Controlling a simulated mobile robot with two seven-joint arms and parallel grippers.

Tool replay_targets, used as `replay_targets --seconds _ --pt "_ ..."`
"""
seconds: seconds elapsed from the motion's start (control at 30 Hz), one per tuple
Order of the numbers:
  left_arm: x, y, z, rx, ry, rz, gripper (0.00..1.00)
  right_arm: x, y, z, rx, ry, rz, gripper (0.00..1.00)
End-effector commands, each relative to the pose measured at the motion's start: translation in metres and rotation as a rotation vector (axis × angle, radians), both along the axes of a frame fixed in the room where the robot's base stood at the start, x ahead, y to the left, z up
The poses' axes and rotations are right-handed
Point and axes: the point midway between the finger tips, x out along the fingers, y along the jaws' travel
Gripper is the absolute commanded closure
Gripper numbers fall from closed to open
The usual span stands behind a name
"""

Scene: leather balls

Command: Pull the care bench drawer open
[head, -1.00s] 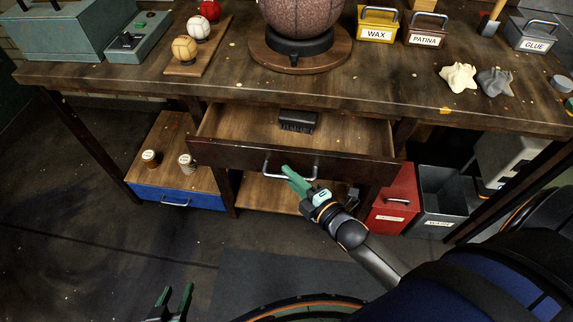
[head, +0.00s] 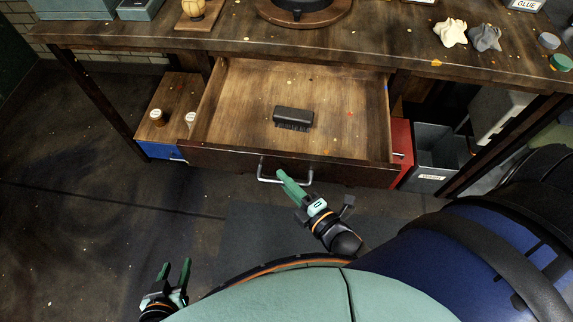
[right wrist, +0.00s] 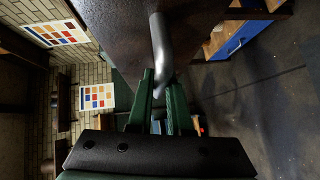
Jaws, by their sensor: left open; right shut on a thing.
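The care bench drawer (head: 345,142) stands pulled well out from under the bench top (head: 330,40). A dark brush (head: 293,117) lies inside it, bristles toward me. The drawer front carries a metal bar handle (head: 264,174). My right gripper (head: 284,176) is shut on this handle near its middle. In the right wrist view the green fingers (right wrist: 162,85) close around the curved grey handle (right wrist: 160,45). My left gripper (head: 176,272) is open and empty, low at the left, apart from the bench.
A blue drawer (head: 160,150) with two small jars above it is at the left. A red bin (head: 402,150) and a grey bin (head: 438,150) stand right of the drawer. Pale and grey cloths (head: 450,33) lie on the bench top. Floor at left is clear.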

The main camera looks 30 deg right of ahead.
Motion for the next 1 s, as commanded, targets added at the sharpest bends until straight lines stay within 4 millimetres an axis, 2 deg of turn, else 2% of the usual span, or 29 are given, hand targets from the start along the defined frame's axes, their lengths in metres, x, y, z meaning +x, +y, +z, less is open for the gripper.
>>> replay_targets --seconds 0.37,0.4,0.63,1.0 --pt "0.0002 0.001 -0.0006 0.001 0.001 0.002 0.5 -0.0016 0.0003 -0.0005 -0.001 0.001 -0.002 1.0" --pt "0.0002 0.001 -0.0006 0.002 0.001 0.003 0.5 -0.0016 0.0002 -0.0005 -0.001 0.001 -0.002 0.82" --pt "0.0011 0.0012 -0.0005 0.002 0.002 0.003 0.5 -0.0015 0.0004 -0.0003 0.0 0.001 -0.001 0.56" --pt "0.0012 0.0009 -0.0005 0.001 0.002 0.002 0.5 -0.0013 0.0006 0.0 0.0 0.0 -0.001 0.54"
